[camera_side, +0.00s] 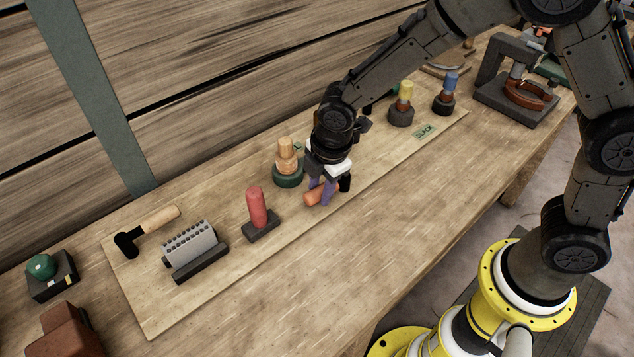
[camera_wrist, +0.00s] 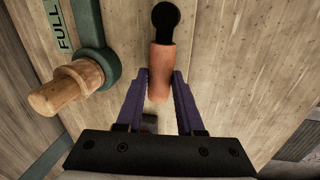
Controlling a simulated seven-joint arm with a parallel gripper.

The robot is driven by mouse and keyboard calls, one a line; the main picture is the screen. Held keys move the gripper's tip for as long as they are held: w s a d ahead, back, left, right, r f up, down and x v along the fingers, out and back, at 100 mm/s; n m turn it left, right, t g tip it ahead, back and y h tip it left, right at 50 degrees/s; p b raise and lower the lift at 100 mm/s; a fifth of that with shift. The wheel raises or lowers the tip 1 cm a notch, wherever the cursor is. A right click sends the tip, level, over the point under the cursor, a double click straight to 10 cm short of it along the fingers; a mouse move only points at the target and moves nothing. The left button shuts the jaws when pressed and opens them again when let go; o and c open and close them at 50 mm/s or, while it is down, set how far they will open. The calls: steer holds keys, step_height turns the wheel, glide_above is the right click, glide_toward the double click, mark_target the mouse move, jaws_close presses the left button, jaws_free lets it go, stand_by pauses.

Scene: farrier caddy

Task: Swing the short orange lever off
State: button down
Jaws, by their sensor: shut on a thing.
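The short orange lever (camera_wrist: 160,72) has an orange grip and a black rounded end. In the wrist view the grip lies between the two purple fingers of my gripper (camera_wrist: 161,82), which are shut on it. The black end points away from my gripper. In the side view my gripper (camera_side: 321,192) reaches down to the board, and the lever (camera_side: 312,196) shows partly behind the fingers. The lever's pivot is not clear in either view.
A wooden knob on a green base (camera_side: 287,162) stands close left of my gripper, beside a FULL label (camera_wrist: 62,28). A red upright handle (camera_side: 257,206) is farther left. Yellow (camera_side: 404,92) and blue (camera_side: 450,82) knobs stand right, near a SLACK label (camera_side: 425,131).

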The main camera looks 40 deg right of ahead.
steer(key=shift+s+n, duration=0.25)
steer(key=shift+n, duration=0.15)
steer(key=c, duration=0.5)
jaws_free()
steer(key=shift+r, duration=0.15)
steer(key=s+r, duration=0.1)
steer(key=r, duration=0.3)
steer(key=s+r, duration=0.1)
steer(key=r, duration=0.8)
steer(key=shift+s+r, duration=0.15)
steer(key=shift+s, duration=0.25)
